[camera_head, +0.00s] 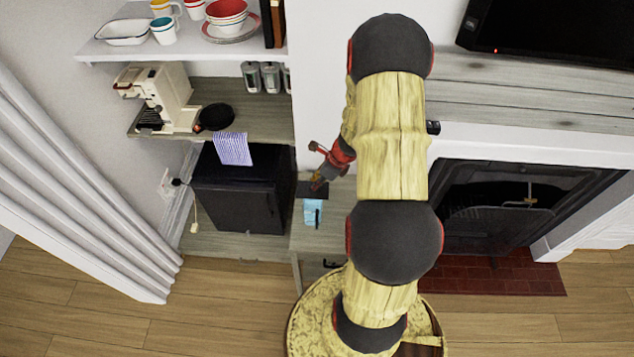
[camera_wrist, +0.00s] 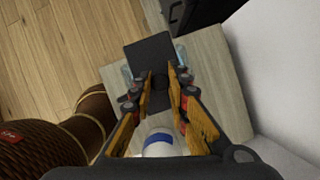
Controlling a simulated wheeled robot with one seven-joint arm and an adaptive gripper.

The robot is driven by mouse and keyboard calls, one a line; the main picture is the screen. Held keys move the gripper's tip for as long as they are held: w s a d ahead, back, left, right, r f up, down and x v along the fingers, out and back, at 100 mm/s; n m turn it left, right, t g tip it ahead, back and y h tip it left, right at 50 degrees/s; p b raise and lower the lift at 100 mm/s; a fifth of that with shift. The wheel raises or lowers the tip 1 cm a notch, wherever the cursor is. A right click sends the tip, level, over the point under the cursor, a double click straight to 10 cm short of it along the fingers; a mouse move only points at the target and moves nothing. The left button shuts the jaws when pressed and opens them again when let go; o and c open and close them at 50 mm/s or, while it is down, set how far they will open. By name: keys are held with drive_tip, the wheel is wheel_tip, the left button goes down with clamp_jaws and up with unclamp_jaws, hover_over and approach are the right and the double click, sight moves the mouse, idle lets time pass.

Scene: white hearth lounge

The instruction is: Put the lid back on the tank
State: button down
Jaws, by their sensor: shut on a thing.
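The dark flat lid (camera_wrist: 150,48) is held in my gripper (camera_wrist: 161,80), whose fingers are shut around the small dark knob at its middle. In the head view my gripper (camera_head: 320,183) is partly hidden by my own arm, with the dark lid (camera_head: 309,190) under it. The pale blue, clear tank (camera_head: 312,208) stands on a small grey wooden table. In the wrist view the lid covers much of the tank, and bits of its glass (camera_wrist: 181,52) show on both sides. I cannot tell whether the lid touches the rim.
The small table (camera_wrist: 208,85) also bears a white bottle with a blue band (camera_wrist: 158,146), close below the fingers. A black fridge (camera_head: 238,190) with a striped cloth (camera_head: 233,149) stands to the left. The fireplace (camera_head: 520,200) is to the right. Wooden floor lies open in front.

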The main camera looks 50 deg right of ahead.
drive_tip(key=shift+f, duration=0.1)
idle(0.7)
drive_tip(key=c, duration=1.6)
unclamp_jaws()
drive_tip(key=shift+c, duration=0.2)
drive_tip(key=shift+o, duration=1.3)
drive_tip(key=shift+o, duration=1.1)
drive_tip(key=shift+r+p, duration=3.2)
drive_tip(key=shift+r, duration=0.35)
drive_tip(key=shift+c, duration=1.2)
